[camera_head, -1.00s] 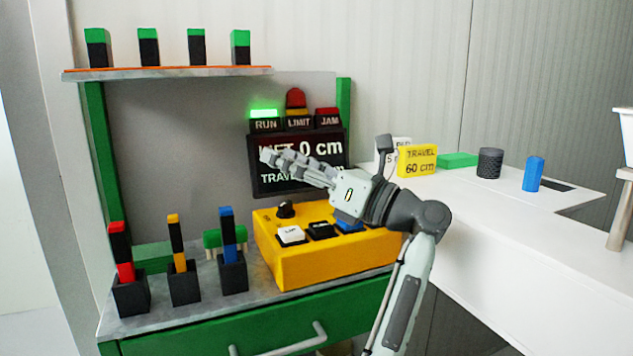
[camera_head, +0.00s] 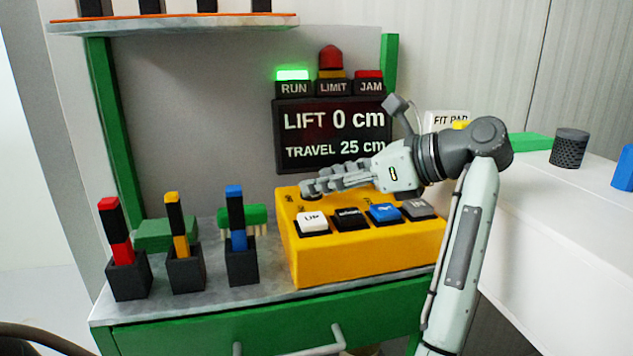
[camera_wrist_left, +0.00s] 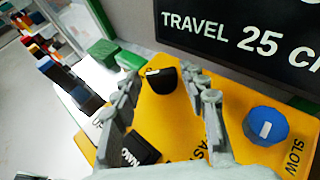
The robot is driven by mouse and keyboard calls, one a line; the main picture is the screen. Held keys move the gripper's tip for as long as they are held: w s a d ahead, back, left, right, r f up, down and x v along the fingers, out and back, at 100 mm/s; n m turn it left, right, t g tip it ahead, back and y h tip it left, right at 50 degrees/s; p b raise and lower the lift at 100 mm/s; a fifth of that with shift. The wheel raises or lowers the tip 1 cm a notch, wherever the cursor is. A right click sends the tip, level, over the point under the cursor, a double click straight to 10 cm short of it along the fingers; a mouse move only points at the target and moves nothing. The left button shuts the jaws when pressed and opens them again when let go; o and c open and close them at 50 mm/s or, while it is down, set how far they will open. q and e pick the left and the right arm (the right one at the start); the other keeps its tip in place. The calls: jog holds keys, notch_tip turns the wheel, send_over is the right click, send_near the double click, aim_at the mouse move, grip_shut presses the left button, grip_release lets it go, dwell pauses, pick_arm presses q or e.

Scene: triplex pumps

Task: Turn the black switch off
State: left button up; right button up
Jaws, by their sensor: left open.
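The black switch is a rotary knob (camera_wrist_left: 161,79) at the back left of the yellow control box (camera_head: 362,256). In the left wrist view it stands between the two fingers of my left gripper (camera_wrist_left: 160,72), with clear gaps on both sides. A pale mark shows on its top. In the head view my left gripper (camera_head: 308,186) is low over the back left of the box, and its fingers mostly hide the knob. The gripper is open and holds nothing. My right gripper is not in view.
White, black, blue and grey buttons (camera_head: 383,213) line the box front. A blue knob (camera_wrist_left: 265,125) is right of my fingers. The display (camera_head: 332,135) behind reads LIFT 0 cm, TRAVEL 25 cm, and the green RUN lamp (camera_head: 293,75) is lit. Slotted black holders (camera_head: 241,266) stand left.

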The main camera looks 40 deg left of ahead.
pick_arm(q)
jog(key=shift+x, duration=1.05)
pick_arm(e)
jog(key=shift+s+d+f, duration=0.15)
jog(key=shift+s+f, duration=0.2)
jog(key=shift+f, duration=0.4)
pick_arm(q)
jog(key=c, duration=0.9)
